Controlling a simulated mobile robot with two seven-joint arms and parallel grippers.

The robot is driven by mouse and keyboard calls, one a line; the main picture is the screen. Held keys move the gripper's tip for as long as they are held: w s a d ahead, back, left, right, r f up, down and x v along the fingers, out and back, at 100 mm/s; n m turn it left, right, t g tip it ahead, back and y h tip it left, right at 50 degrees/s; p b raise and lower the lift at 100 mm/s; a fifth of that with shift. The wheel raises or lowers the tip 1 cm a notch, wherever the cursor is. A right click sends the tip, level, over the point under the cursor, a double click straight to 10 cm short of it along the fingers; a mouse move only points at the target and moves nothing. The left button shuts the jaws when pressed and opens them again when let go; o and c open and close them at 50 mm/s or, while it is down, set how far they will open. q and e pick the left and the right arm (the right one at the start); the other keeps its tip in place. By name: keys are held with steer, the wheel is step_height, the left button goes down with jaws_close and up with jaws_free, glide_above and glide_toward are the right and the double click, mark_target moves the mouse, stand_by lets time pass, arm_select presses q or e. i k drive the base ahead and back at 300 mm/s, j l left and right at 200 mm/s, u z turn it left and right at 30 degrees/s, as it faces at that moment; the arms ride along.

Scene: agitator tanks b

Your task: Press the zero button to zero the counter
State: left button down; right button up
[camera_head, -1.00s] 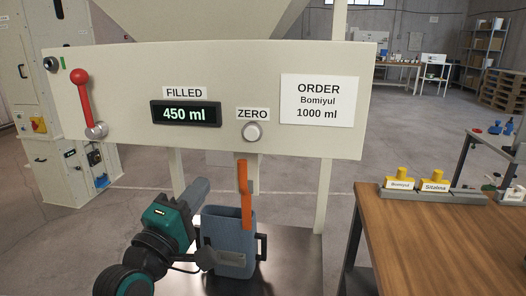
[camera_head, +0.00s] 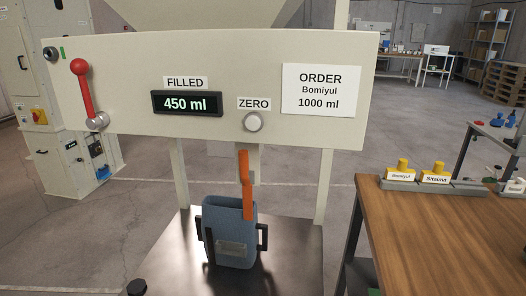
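The zero button (camera_head: 253,122) is a round pale button under the ZERO label (camera_head: 253,104) on the cream panel (camera_head: 130,90). Nothing touches it. The counter display (camera_head: 187,104), under the FILLED label, reads 450 ml. Below the panel a blue container (camera_head: 228,233) with dark side handles stands on the metal platform (camera_head: 290,270). An upright orange strip (camera_head: 246,185) shows in front of its rear rim. Neither of my grippers is in view; only a small dark piece, perhaps of my arm, shows at the bottom edge.
A red lever (camera_head: 84,95) points up at the panel's left. The order sign (camera_head: 321,90) reads Bomiyul 1000 ml. A wooden table (camera_head: 440,235) at the right holds yellow-topped items labelled Bomiyul (camera_head: 401,171) and Sitalma (camera_head: 436,173). The space before the panel is clear.

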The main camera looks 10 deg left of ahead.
mark_target(252, 123)
steer(key=k+j, duration=0.4)
steer(key=k, duration=0.2)
steer(key=k+j, duration=0.85)
steer(key=k, duration=0.3)
steer(key=j+z, duration=0.05)
